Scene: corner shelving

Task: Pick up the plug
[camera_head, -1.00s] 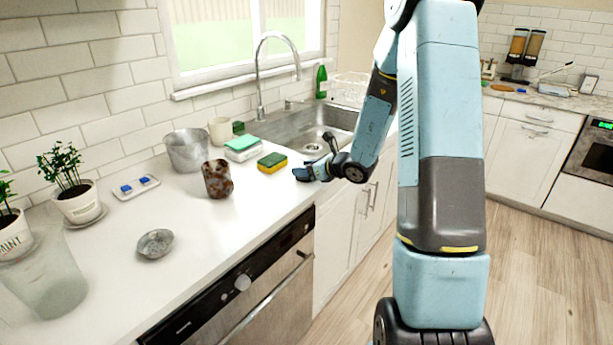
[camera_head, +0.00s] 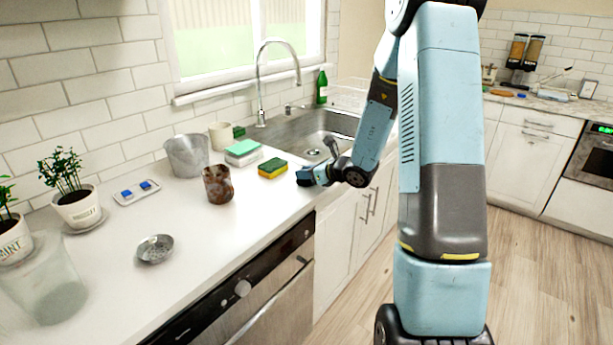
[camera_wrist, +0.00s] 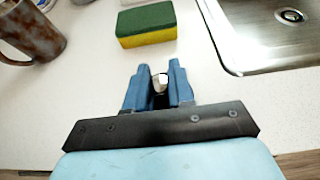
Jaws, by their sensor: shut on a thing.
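The plug (camera_wrist: 160,82) is a small pale, metallic-looking piece between my fingertips in the wrist view. My gripper (camera_wrist: 159,77) has its two blue fingers shut on it, just above the white counter in front of the sponge. In the head view my gripper (camera_head: 303,177) is at the counter's front edge, left of the sink. The plug cannot be made out there. The fingers hide part of the plug in the wrist view, and I cannot tell whether it touches the counter.
A yellow-green sponge (camera_wrist: 146,25) lies just beyond my fingertips. The sink (camera_wrist: 275,30) is to the right. A rusty mug (camera_head: 219,184) stands to the left. A metal strainer-like dish (camera_head: 155,249) lies on the front counter, with clear counter around it.

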